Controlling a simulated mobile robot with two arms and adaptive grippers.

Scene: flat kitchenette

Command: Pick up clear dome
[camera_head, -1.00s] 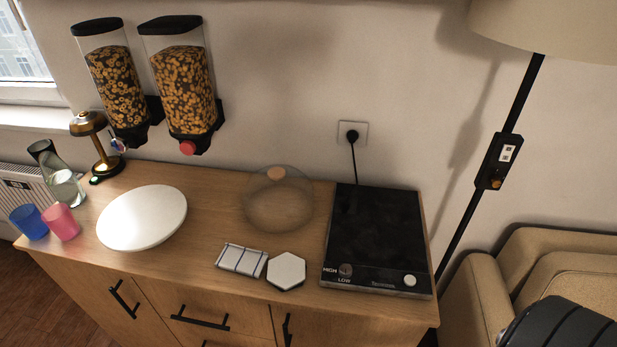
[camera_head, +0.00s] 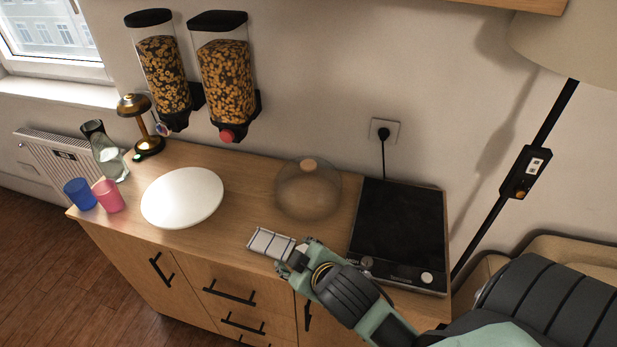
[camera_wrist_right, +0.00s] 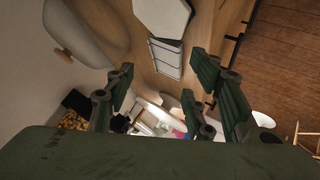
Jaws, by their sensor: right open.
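The clear dome (camera_head: 308,192) is a see-through rounded cover with a light wooden knob on top. It stands on the wooden counter, between the white plate and the black cooktop. It also shows at the upper left of the right wrist view (camera_wrist_right: 84,32), its knob pointing to the left. My right gripper (camera_head: 284,267) is over the counter's front part, in front of the dome and apart from it. Its fingers (camera_wrist_right: 165,105) are open with nothing between them. My left gripper is not in view.
A white plate (camera_head: 182,198) lies left of the dome, and a black cooktop (camera_head: 400,225) stands right. A folded striped cloth (camera_head: 270,243) lies near the front edge by my gripper. A hexagonal white piece (camera_wrist_right: 163,16) is beside it. Blue (camera_head: 80,194) and pink (camera_head: 108,196) cups stand far left.

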